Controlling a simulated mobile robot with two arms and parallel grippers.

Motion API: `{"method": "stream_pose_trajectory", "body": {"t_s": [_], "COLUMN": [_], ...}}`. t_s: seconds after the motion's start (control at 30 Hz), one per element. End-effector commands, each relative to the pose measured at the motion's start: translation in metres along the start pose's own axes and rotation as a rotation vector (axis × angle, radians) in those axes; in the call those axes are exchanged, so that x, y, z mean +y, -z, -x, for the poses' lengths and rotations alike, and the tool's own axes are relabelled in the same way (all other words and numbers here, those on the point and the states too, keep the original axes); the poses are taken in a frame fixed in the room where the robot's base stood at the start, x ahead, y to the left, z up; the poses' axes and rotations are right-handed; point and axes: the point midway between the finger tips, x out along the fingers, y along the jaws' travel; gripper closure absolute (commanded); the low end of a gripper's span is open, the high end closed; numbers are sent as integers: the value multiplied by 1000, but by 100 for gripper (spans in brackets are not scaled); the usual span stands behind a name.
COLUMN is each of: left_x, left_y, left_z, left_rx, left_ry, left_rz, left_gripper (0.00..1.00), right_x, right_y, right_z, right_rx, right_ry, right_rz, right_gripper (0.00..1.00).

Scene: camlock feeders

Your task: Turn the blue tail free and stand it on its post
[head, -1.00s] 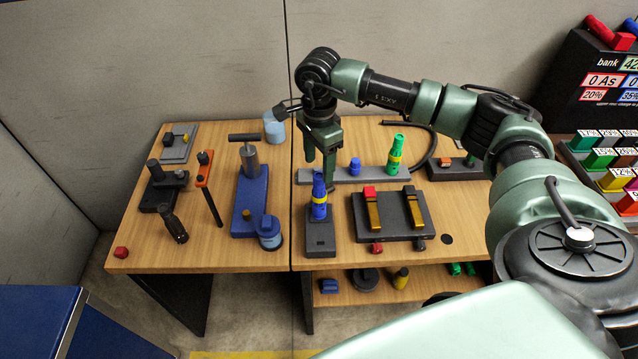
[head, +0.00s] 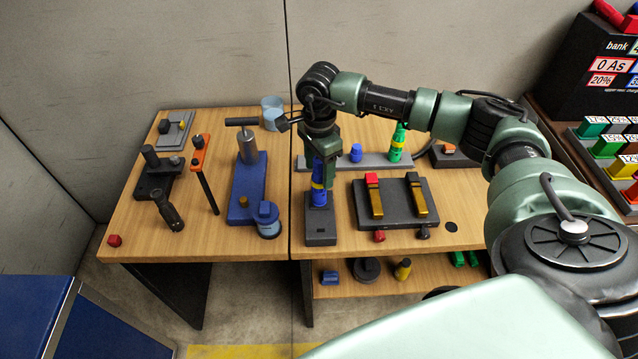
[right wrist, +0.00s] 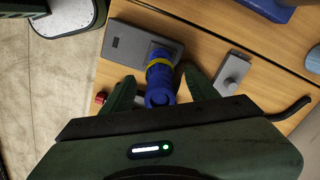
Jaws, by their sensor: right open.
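The blue tail (head: 319,196) is a blue plug with a yellow band. It stands upright in a dark grey block (head: 320,238) at the table's front. My right gripper (head: 317,176) is open and points down over it. In the right wrist view, its fingers lie on either side of the blue tail (right wrist: 160,78), apart from it as far as I can tell. A long grey rail (head: 378,160) lies behind, with a blue cap (head: 355,153) and an upright green tail (head: 397,143). In the wrist view the rail carries a grey peg (right wrist: 231,82). My left gripper is not in view.
To the right, a dark plate (head: 395,205) carries two yellow levers, one with a red end. Bare wood (head: 190,230) shows at the front left.

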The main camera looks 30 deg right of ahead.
Motion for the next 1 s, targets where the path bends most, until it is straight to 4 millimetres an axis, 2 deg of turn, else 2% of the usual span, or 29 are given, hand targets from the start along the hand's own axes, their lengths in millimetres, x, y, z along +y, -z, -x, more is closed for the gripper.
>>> {"method": "stream_pose_trajectory", "body": {"t_s": [0.1, 0.13, 0.3, 0.33, 0.57, 1.0], "left_x": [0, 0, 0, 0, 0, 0], "left_y": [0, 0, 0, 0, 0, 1], "left_z": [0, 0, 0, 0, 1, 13], "left_rx": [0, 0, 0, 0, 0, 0], "left_ry": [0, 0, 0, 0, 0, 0], "left_rz": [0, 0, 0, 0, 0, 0], "left_gripper": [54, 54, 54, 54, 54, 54], "right_x": [0, 0, 0, 0, 0, -1], "right_y": [0, 0, 0, 0, 0, 0], "right_z": [0, 0, 0, 0, 2, 24], "right_rx": [0, 0, 0, 0, 0, 0], "right_ry": [0, 0, 0, 0, 1, 5], "right_rz": [0, 0, 0, 0, 0, -1], "right_gripper": [41, 46, 94, 100, 100, 100]}}
